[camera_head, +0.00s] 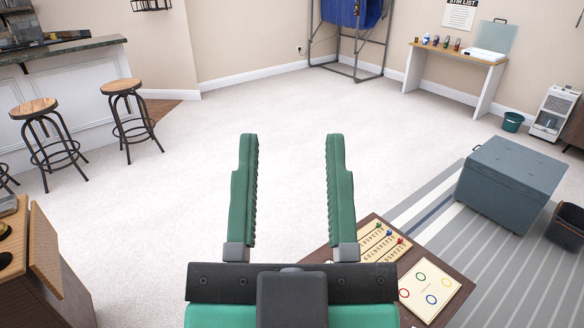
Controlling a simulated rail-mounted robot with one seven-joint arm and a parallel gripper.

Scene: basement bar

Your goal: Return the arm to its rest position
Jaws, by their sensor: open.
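My gripper (293,190) is in the lower middle of the head view, seen from behind its dark mount. Its two green ribbed fingers point away from me and stand wide apart. The fingers appear above a low brown table (318,256), and the gripper partly hides the table's left part. The rest of my arm is not in view.
A pegboard game (380,247) and a ring board (430,290) lie on the brown table. A grey chest (510,180) stands on the striped rug at right. A wooden cabinet (45,265) is at lower left. Bar stools (37,107) line the left. Carpet ahead is clear.

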